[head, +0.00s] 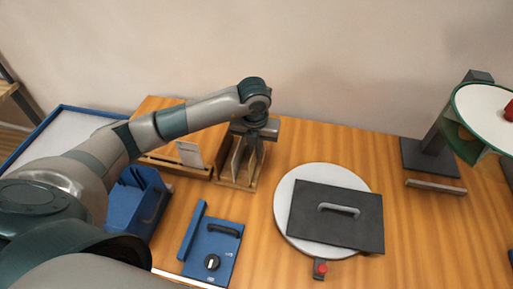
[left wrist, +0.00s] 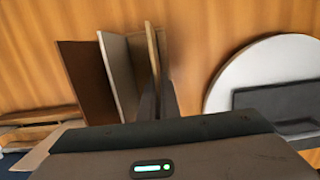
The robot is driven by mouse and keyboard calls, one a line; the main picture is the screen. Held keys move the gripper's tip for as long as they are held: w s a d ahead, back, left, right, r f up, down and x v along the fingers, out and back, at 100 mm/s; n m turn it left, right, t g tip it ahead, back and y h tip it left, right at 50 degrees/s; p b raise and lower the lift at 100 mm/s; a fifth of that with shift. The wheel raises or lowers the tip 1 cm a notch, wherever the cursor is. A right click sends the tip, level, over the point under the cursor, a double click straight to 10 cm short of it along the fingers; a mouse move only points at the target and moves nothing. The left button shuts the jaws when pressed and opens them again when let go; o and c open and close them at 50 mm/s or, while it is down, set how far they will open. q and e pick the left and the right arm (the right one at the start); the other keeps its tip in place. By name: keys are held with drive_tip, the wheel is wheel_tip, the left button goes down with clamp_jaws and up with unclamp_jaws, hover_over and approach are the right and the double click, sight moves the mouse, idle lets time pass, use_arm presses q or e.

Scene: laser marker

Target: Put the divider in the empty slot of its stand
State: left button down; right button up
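The wooden stand (head: 236,184) stands near the middle of the table against the back, with several thin upright panels in it. My left gripper (head: 258,141) points down over its right side. In the left wrist view, a brown panel (left wrist: 86,82) and a pale grey panel (left wrist: 119,75) stand left of a thin wood-edged divider (left wrist: 153,58). The dark fingers of my left gripper (left wrist: 160,102) lie close about this divider. I cannot tell whether they grip it, or whether its lower edge is seated in a slot. My right gripper does not show.
A white round plate (head: 286,215) with a dark handled panel (head: 367,226) lies right of the stand. A blue box (head: 129,207) and a blue panel with a knob (head: 219,243) are at the left front. A dark post (head: 440,140) stands at right.

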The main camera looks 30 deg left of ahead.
use_arm(q)
drive_tip(key=shift+f, duration=0.2)
drive_tip(key=shift+f, duration=0.15)
drive_tip(key=c, duration=2)
unclamp_jaws()
